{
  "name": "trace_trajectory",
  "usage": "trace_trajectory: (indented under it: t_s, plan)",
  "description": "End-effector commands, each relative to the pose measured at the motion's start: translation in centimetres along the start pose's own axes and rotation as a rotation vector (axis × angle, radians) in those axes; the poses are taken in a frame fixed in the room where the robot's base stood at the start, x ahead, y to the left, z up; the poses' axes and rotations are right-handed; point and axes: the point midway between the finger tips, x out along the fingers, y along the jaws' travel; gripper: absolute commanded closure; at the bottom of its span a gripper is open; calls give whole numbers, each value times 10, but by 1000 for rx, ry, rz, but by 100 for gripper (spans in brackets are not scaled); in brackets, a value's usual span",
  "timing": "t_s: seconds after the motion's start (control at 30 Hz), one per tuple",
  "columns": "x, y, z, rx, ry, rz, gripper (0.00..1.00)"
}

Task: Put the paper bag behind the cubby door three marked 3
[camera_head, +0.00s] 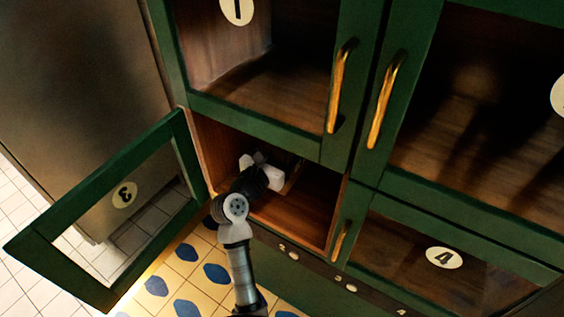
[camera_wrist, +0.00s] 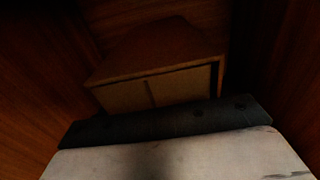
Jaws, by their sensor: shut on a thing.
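The cubby door marked 3 (camera_head: 124,194) stands wide open to the left, a green frame with a clear pane. My arm reaches through the opening into the wood-lined cubby (camera_head: 290,215). My gripper (camera_head: 270,172) is inside it, near the upper part of the opening. It is shut on the paper bag (camera_wrist: 155,88), a brown boxy shape just beyond the gripper body in the wrist view. In the head view only a brown edge of the bag (camera_head: 294,178) shows past the gripper. The fingertips and the bag's underside are hidden, so I cannot tell whether it touches the floor.
Closed glass doors with brass handles (camera_head: 338,90) sit above and to the right, including door 4 (camera_head: 444,258). The cubby's side walls are close around my gripper. Its floor looks bare on the right. A grey metal panel (camera_head: 80,90) stands behind the open door.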

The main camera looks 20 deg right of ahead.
Motion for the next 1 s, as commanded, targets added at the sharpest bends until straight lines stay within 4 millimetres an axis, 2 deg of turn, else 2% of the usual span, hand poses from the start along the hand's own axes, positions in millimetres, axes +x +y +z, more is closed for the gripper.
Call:
trace_trajectory:
  t_s: [0.03,0.17,0.43,0.93,0.97,1.0]
  plan:
    - [-1,1,-7,-4,2,3,70]
    - [-1,1,-16,-2,1,2,70]
    - [-2,1,-56,-4,2,3,70]
    - [2,1,-66,-1,0,2,70]
    - [2,1,-65,0,0,2,28]
    - [2,1,-65,0,0,2,22]
